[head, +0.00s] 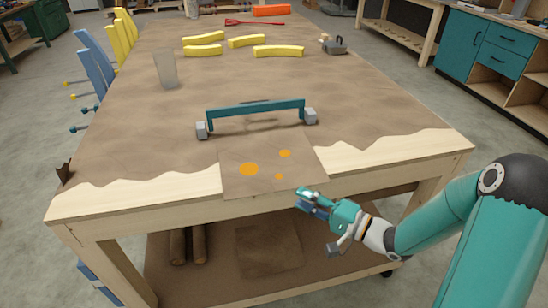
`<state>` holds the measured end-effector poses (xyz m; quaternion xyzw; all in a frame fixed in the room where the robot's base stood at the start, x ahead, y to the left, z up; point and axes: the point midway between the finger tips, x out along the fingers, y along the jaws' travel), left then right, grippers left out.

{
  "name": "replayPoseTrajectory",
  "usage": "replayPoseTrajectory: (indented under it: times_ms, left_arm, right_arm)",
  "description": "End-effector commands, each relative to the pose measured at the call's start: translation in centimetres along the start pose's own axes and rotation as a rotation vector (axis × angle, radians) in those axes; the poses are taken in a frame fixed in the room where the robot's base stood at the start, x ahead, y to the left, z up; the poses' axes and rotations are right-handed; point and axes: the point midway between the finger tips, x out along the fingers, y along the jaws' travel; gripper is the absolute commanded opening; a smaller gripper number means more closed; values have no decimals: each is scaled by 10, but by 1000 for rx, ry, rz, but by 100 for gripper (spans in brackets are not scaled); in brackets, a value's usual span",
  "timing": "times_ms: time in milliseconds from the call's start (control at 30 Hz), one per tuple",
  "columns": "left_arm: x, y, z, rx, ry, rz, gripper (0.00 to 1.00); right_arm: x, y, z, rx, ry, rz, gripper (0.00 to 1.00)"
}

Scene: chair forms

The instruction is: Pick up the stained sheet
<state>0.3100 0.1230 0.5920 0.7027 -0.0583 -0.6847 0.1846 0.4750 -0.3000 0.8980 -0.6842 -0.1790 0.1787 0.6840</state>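The stained sheet (257,184) is a thin brown square with several orange spots. It lies flat at the front edge of the workbench, its near edge reaching over the pale wooden border. My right gripper (322,224) is just in front of the bench edge, below and to the right of the sheet, and apart from it. Its two fingers are spread, with nothing between them. My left gripper is not in view.
A teal bar with grey end blocks (256,109) stands just behind the sheet. A translucent cup (166,70), yellow curved pieces (278,51) and a dark grey object (336,47) are farther back. A lower shelf (210,285) lies under the bench.

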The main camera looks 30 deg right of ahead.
Motion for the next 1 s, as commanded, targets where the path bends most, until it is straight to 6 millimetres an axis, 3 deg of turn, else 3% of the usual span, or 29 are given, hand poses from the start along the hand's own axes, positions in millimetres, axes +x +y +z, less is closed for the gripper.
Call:
replayPoseTrajectory:
  times_ms: [233,533,733,1000]
  left_arm:
    - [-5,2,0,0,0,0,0]
    - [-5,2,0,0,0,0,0]
    - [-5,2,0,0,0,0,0]
    - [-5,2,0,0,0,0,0]
  right_arm:
    - [34,-4,-3,0,-4,0,32]
    - [40,-4,-4,1,-2,1,32]
    - [40,-4,-3,1,-2,0,1]
    - [40,-3,-3,1,-3,1,0]
